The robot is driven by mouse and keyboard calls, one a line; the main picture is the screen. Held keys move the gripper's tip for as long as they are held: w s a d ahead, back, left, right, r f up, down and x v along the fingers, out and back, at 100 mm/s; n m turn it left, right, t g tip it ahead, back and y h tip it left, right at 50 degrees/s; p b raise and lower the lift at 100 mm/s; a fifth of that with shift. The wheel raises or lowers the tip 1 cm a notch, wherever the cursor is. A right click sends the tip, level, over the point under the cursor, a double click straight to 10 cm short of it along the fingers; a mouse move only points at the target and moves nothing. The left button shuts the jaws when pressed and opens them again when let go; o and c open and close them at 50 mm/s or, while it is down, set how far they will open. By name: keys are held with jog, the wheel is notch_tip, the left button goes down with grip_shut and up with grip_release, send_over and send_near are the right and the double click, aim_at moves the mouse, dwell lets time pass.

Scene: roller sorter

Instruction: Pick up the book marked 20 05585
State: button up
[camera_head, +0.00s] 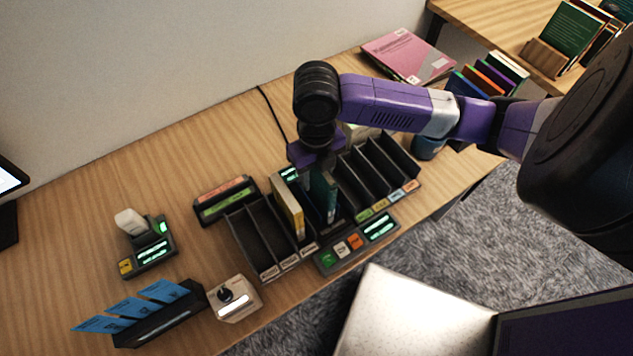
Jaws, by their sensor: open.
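A dark sorter (262,240) with several narrow slots stands mid-table. A yellow book (287,208) stands upright in it, and a teal book (324,197) stands to its right. No marking 20 05585 can be read at this size, so I cannot tell which book bears it. My gripper (317,178) points down over the sorter at the top of the teal book. It is open. Its fingertips are hard to make out against the dark slots, and I cannot tell whether they touch the book. My arm hides part of the sorter's far side.
A button panel (357,243) fronts the sorter. A knob box (234,298), a blue card holder (158,328) and a small device with a green screen (152,252) stand left. A pink book (405,53) lies at the back.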

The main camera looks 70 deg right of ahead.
grip_shut()
dwell(1.4)
